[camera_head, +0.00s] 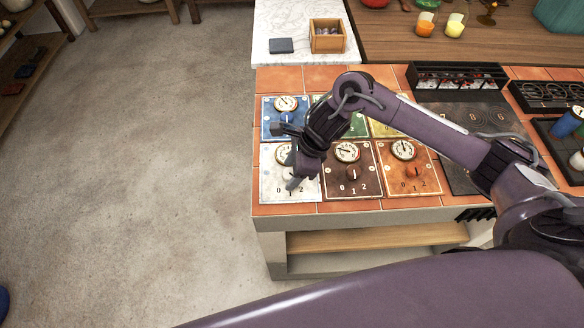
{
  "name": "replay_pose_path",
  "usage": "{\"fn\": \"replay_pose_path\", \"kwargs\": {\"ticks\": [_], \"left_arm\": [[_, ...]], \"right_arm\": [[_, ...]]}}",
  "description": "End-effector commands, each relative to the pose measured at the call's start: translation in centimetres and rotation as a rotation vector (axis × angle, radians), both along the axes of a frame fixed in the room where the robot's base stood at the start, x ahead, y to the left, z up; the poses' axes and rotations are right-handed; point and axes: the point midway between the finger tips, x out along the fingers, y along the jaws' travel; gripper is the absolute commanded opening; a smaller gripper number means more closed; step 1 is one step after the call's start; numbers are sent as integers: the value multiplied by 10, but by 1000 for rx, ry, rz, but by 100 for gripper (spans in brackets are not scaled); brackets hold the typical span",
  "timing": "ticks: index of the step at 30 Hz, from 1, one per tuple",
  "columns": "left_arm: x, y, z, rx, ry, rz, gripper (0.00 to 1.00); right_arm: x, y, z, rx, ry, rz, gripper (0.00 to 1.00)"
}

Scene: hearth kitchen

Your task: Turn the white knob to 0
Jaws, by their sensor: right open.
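The white panel (271,183) is at the front left of the tiled counter, with 0, 1 and 2 marked along its lower part. Its round gauge (282,153) is partly covered by my gripper. My right gripper (292,181) is open and points down over the middle of this panel, at the white knob's place. The knob is mostly hidden behind the fingers, so its setting and any contact cannot be told. My left gripper is not in view.
A brown panel (336,188) and an orange panel (425,183) with like knobs stand to the right. A blue panel (270,116) is behind. Green and yellow panels are partly hidden by my arm. Open floor lies left of the counter.

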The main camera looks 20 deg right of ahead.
Motion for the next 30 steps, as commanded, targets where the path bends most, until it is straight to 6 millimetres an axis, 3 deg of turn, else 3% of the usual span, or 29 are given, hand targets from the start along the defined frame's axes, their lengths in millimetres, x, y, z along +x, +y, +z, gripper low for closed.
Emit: {"fn": "replay_pose_path", "kwargs": {"ticks": [3,13,23,30], "left_arm": [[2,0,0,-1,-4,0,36],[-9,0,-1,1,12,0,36],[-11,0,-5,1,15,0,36],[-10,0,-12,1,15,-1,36]], "right_arm": [[0,0,0,0,0,0,53],[0,0,0,0,0,-1,11],[0,0,0,0,0,-51,11],[-1,0,-1,0,-2,-201,11]]}}
